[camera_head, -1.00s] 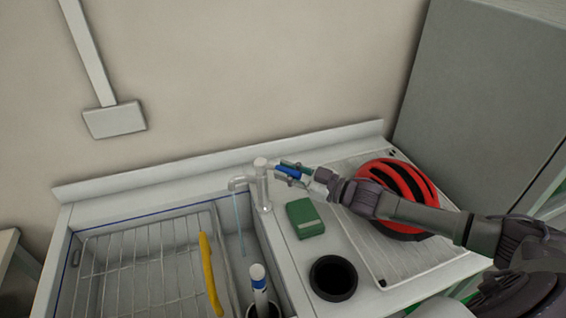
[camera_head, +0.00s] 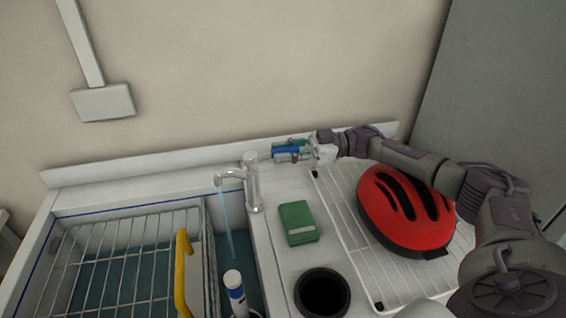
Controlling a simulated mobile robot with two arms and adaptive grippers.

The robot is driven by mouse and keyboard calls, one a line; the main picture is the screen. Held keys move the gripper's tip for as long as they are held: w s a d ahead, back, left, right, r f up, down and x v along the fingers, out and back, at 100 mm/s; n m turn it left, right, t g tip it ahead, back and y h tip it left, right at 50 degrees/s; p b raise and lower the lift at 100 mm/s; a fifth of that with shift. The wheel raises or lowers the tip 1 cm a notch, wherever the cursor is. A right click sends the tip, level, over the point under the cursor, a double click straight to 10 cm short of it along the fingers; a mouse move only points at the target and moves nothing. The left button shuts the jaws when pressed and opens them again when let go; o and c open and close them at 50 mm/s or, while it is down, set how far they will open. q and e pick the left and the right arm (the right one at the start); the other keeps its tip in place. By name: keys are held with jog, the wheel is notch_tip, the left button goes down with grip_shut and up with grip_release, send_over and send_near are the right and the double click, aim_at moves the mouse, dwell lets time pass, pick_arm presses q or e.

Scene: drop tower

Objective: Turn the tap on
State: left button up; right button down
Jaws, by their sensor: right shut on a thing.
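The white tap (camera_head: 252,183) stands upright at the back right edge of the sink (camera_head: 262,262). Its spout points left, and a pale blue stream of water (camera_head: 226,222) runs from it into the basin. The blue and teal fingers hide most of that lever. My right arm reaches in from the right, over the counter. My left gripper is out of view.
A wire rack (camera_head: 125,250) with a yellow handle (camera_head: 182,272) sits in the sink. Right of the tap are a green box (camera_head: 297,223), a dark round cup (camera_head: 322,294) and a red helmet (camera_head: 392,218) on a white rack (camera_head: 352,235).

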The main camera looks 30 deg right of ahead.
jog(key=shift+w+d+n+g, duration=0.1)
jog(key=shift+w+n+g, duration=0.15)
jog(key=shift+g, duration=0.25)
jog(key=c, duration=1)
grip_release()
jog(key=v, duration=1.2)
jog(key=shift+w+f, duration=0.1)
